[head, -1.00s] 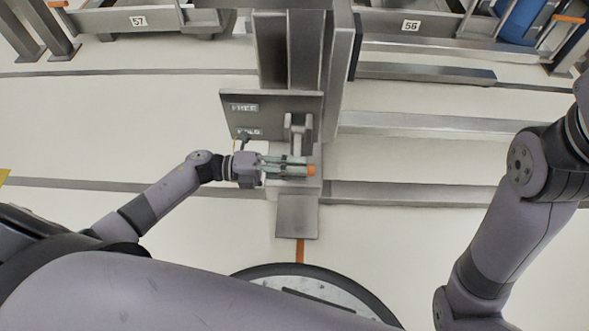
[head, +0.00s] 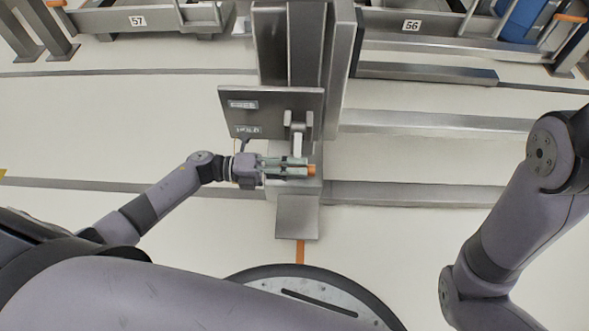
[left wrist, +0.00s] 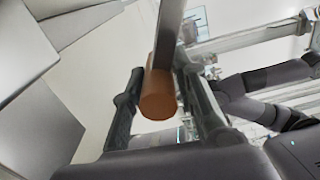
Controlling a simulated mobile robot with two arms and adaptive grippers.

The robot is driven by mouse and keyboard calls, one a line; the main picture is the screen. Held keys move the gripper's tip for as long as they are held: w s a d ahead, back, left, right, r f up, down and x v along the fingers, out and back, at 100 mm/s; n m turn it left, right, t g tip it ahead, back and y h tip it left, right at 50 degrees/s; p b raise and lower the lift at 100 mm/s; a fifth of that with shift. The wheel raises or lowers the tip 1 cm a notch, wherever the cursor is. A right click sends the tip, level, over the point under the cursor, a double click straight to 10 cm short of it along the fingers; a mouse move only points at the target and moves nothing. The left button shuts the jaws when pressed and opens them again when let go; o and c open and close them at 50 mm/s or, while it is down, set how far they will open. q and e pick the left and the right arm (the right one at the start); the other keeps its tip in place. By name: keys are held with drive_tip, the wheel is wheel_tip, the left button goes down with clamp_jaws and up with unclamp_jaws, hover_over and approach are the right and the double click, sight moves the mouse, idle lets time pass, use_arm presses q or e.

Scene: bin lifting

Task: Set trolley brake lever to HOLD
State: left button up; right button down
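The brake lever (head: 298,143) is a grey arm with an orange grip (head: 312,170), in front of a grey upright plate (head: 275,100) bearing a FREE label (head: 243,104) above a HOLD label (head: 247,130). The lever hangs down, its grip below the level of the HOLD label. My left gripper (head: 303,167) reaches in from the left, its fingers around the grip, whose end sticks out past the tips. In the left wrist view the orange grip (left wrist: 160,97) sits between the two fingers, close to both. My right gripper is out of view.
A grey post (head: 305,45) rises behind the plate. A grey footplate (head: 297,216) and an orange floor line (head: 299,250) lie below it. Long metal rails (head: 430,122) run to the right. Bays marked 57 (head: 137,21) and 56 (head: 411,26) stand behind.

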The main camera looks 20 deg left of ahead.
use_arm(q)
drive_tip(key=o, duration=0.4)
drive_tip(key=shift+w+a+f, duration=0.1)
drive_tip(key=shift+w, duration=0.1)
drive_tip(key=shift+a, duration=0.1)
drive_tip(key=v, duration=1.2)
idle(0.4)
